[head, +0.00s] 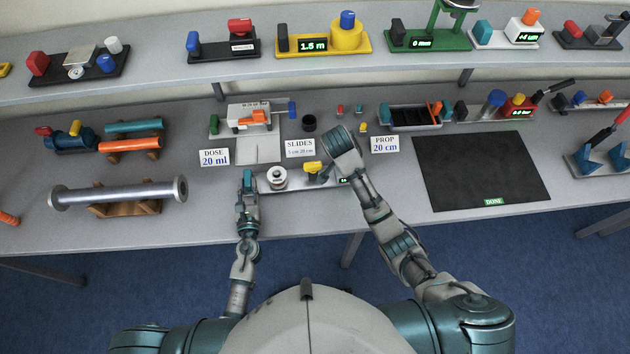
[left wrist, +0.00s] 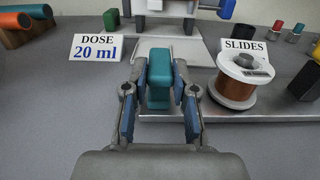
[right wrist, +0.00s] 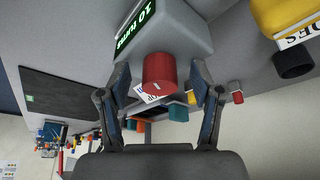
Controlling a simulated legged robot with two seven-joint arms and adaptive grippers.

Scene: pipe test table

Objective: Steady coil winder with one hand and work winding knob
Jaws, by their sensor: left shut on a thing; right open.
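The coil winder (head: 300,184) is a light metal base on the table in front of me. It carries a copper-wound spool (left wrist: 237,85), a yellow part (head: 313,167), and a grey housing (right wrist: 185,30) with a green display seemingly reading 10 turns. My left gripper (head: 248,188) is shut on the teal block (left wrist: 158,80) at the winder's left end. The red knob (right wrist: 158,72) sticks out of the housing. My right gripper (right wrist: 160,85) is open, with its fingers on either side of the knob; contact is not clear. In the head view my right arm hides the knob.
Cards for dose (head: 214,158), slides (head: 299,148) and prop (head: 384,144) stand behind the winder. A syringe device (head: 250,115) stands behind them. A dark mat (head: 480,172) lies to the right, and a large metal pipe (head: 118,194) rests on a wooden cradle to the left.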

